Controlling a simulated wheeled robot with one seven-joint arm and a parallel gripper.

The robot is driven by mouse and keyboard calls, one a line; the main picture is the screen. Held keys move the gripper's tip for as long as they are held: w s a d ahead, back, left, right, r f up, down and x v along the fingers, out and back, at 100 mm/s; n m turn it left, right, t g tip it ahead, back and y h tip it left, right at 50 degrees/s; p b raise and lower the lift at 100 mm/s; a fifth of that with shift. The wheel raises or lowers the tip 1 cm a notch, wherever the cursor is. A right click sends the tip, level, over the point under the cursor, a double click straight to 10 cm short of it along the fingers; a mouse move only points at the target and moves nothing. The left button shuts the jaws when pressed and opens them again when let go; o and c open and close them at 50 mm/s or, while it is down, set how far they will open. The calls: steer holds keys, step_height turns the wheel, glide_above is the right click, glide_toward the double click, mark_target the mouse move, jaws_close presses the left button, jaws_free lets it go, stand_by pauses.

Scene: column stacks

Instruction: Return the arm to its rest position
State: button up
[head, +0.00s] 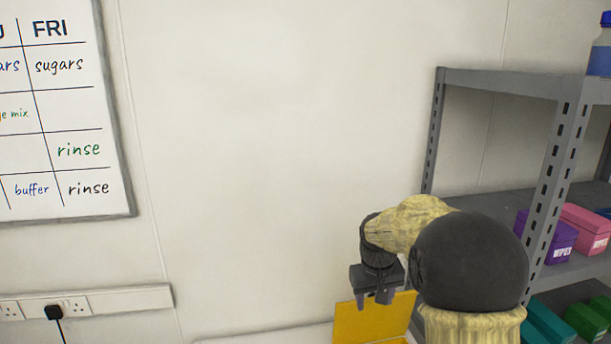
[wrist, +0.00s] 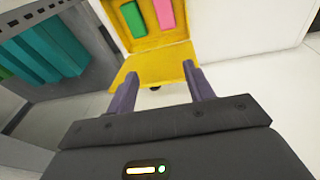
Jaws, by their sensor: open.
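My arm is folded at the lower right of the head view, with my gripper (head: 378,297) hanging downward in front of the wall. In the wrist view my gripper (wrist: 158,85) shows two purple-grey fingers spread apart with nothing between them. A yellow open-topped container (wrist: 170,55) lies beyond the fingertips. It also shows in the head view (head: 365,322), just below and behind the gripper. Inside it in the wrist view are a green piece (wrist: 132,18) and a pink piece (wrist: 164,14).
A grey metal shelf unit (head: 500,82) stands at the right, close to my arm. It holds a purple box (head: 545,240), a pink box (head: 586,228) and teal boxes (head: 550,326). A whiteboard (head: 60,110) and a socket strip (head: 110,300) are on the left wall. The middle wall area is clear.

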steer(key=s+f, duration=0.3)
steer(key=s, duration=0.8)
steer(key=s+f+m+y, duration=0.1)
steer(key=s+f, duration=0.1)
steer(key=s, duration=0.9)
steer(key=shift+a+f+t, duration=0.3)
steer(key=shift+a+f, duration=0.1)
steer(key=shift+a, duration=0.05)
